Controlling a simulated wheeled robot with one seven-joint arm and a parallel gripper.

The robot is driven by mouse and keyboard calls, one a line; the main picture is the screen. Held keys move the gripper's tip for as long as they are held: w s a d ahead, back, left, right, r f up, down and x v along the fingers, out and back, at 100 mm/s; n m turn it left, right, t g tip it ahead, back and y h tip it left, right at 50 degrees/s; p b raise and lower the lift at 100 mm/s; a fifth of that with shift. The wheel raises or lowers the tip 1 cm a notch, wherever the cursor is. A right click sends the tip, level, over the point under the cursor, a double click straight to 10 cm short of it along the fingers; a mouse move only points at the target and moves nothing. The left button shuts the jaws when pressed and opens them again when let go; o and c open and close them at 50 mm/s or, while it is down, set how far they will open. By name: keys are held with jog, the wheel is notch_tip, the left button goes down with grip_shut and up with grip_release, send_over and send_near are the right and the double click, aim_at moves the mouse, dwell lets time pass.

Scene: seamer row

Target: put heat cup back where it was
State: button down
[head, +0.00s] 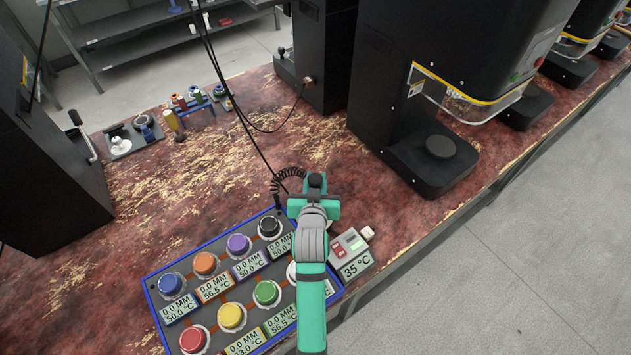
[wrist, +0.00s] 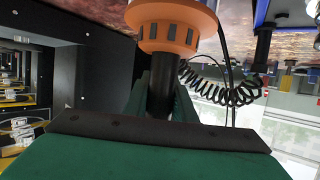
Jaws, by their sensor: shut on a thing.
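My gripper (head: 314,200) is over the table just beyond the upper right of the blue-edged panel. In the wrist view my gripper (wrist: 160,95) is shut on the black stem of the heat cup (wrist: 172,28), which has an orange head with dark slots. A coiled black cord (wrist: 225,92) hangs beside it. In the head view the cord (head: 288,180) shows next to my gripper, and the orange head is hidden. I cannot tell which place the cup came from.
The panel (head: 152,288) carries several coloured round pieces and labelled readouts. A small 35 °C readout box (head: 352,258) stands right of my arm. A black machine (head: 425,165) stands at the upper right. A grey tray (head: 118,150) lies at the far left. Table between is mostly clear.

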jog(key=shift+s+a+f, duration=0.15)
jog(key=shift+f, duration=0.7)
jog(key=shift+s+f, duration=0.1)
jog(key=c, duration=1.5)
grip_release()
jog(key=shift+f, duration=0.15)
jog(key=shift+o, duration=0.2)
jog(key=v, duration=1.2)
